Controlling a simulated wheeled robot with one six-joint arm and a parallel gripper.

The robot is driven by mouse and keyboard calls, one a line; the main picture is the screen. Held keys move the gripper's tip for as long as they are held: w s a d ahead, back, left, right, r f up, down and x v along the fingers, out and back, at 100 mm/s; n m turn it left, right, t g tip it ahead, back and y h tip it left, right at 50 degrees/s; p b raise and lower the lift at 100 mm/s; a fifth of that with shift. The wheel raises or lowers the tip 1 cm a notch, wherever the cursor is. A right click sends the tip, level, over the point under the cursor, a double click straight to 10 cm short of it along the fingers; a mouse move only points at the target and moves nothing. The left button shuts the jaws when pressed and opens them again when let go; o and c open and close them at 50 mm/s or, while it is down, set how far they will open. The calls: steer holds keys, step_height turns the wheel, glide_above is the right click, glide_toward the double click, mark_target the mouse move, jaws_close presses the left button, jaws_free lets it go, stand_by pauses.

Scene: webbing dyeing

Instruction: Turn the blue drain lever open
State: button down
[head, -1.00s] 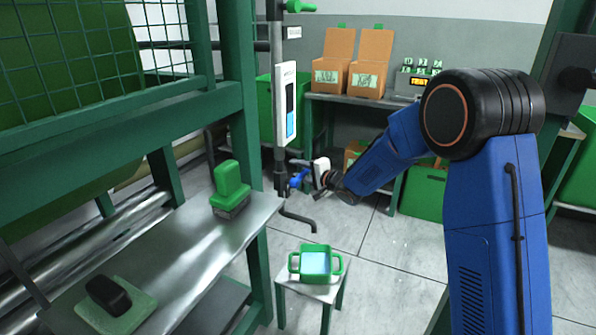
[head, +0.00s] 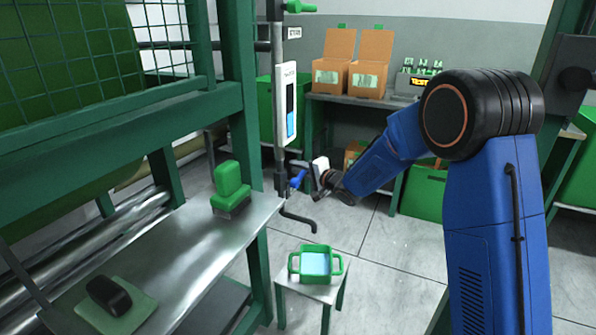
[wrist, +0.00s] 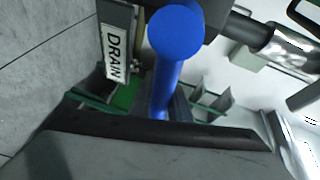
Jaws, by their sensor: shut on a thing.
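The blue drain lever (head: 298,180) sits low on the grey pipe, below the white level gauge (head: 286,105). My gripper (head: 309,182) is at the lever, reaching in from the right, and is shut on it. In the wrist view the lever's round blue end (wrist: 175,33) and its shaft (wrist: 164,85) run down the middle towards my gripper (wrist: 165,108). A DRAIN label (wrist: 116,52) stands just left of the lever. The exact contact of the fingers is partly hidden by the dark gripper body.
A bent outlet pipe (head: 300,219) hangs below the lever. A green two-handled tray (head: 316,277) with pale blue inside stands on a small stool (head: 312,293). The metal bench (head: 180,258) and green frame (head: 243,130) are at left. Open floor (head: 390,275) lies right of the stool.

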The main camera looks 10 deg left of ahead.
steer(key=s+a+r+n+t+y, duration=0.1)
steer(key=s+r+n+y, duration=0.3)
steer(key=r+n, duration=0.4)
steer(key=shift+s+a+r+n+t+y, duration=0.2)
steer(key=shift+s+a+n+t+y, duration=0.25)
steer(key=shift+n, duration=1.75)
steer(key=shift+s, duration=0.15)
steer(key=c, duration=1.6)
jaws_free()
steer(key=shift+d, duration=0.1)
steer(key=shift+c, duration=0.2)
steer(key=shift+r, duration=0.1)
